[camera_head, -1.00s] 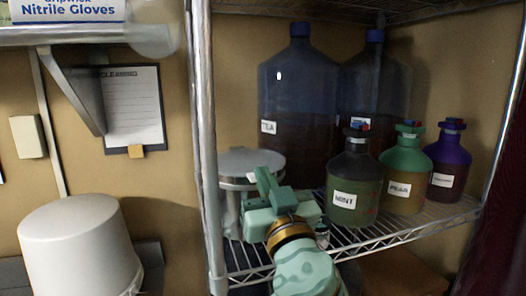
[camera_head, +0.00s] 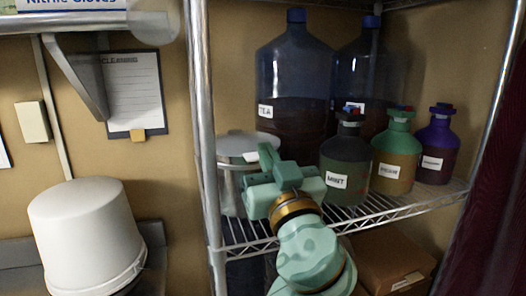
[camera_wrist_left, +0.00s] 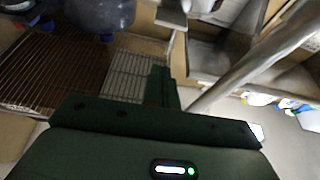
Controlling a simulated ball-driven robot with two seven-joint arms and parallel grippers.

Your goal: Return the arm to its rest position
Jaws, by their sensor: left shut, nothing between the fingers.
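My left gripper (camera_head: 268,158) is at the front of the wire shelf in the head view. Its green fingers point up and back, next to a grey metal canister (camera_head: 236,146). The fingers are together, with nothing between them. In the left wrist view the shut fingers (camera_wrist_left: 162,82) point toward wire racks and a metal post. My left arm (camera_head: 308,255) comes up from the bottom of the head view. My right gripper is out of view.
Bottles labelled MINT (camera_head: 345,165), a green-topped bottle (camera_head: 397,150) and a purple bottle (camera_head: 436,148) stand on the wire shelf (camera_head: 430,205), right of my gripper. Large blue jugs (camera_head: 290,80) stand behind. A shelf post (camera_head: 203,130) and white bucket (camera_head: 88,235) are left.

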